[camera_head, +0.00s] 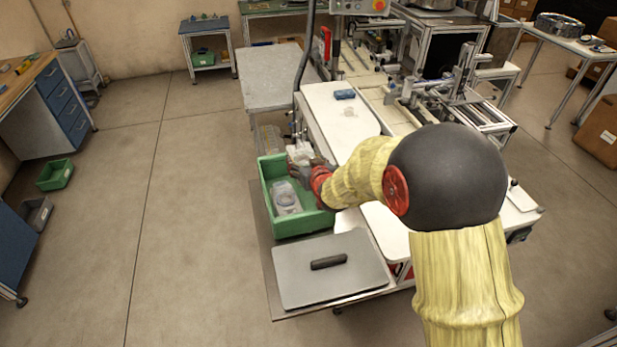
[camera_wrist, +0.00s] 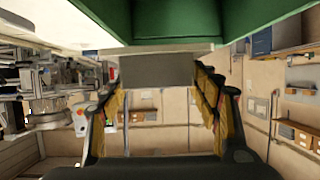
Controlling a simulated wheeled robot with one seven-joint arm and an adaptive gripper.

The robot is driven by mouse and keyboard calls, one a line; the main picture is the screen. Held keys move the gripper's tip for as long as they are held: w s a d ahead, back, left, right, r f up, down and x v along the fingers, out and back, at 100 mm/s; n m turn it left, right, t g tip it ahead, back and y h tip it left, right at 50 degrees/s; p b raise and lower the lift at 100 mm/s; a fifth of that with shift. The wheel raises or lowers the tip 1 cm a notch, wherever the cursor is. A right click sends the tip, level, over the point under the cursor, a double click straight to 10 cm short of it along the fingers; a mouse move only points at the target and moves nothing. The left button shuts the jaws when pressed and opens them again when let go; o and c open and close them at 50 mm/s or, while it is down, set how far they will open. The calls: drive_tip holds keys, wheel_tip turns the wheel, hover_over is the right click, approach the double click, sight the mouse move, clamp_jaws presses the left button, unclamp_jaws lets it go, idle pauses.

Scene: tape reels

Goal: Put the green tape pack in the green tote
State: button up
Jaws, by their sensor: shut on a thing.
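The green tote (camera_head: 276,227) stands at the near left end of the white bench; its green wall also shows at the top of the wrist view (camera_wrist: 225,18). A clear, pale pack (camera_head: 287,198) lies inside it. My gripper (camera_head: 302,160) is over the far part of the tote, shut on a pale pack (camera_head: 298,151). In the wrist view, my gripper (camera_wrist: 160,78) has the pack's flat grey face (camera_wrist: 157,69) between its yellow-padded fingers. I see no green on the held pack. My fingers partly hide it in the head view.
A grey flat panel with a black handle (camera_head: 328,262) lies in front of the tote. A clear bin (camera_head: 268,139) is just behind it. A blue pack (camera_head: 344,94) lies on the white bench (camera_head: 335,118). Open floor is on the left.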

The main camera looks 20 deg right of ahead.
drive_tip(key=shift+s+d+f, duration=0.25)
drive_tip(key=shift+s+f, duration=0.4)
drive_tip(key=shift+f, duration=0.05)
drive_tip(key=f, duration=0.3)
drive_tip(key=shift+s+d+f, duration=0.1)
drive_tip(key=shift+s+f, duration=0.15)
drive_tip(key=shift+f, duration=0.1)
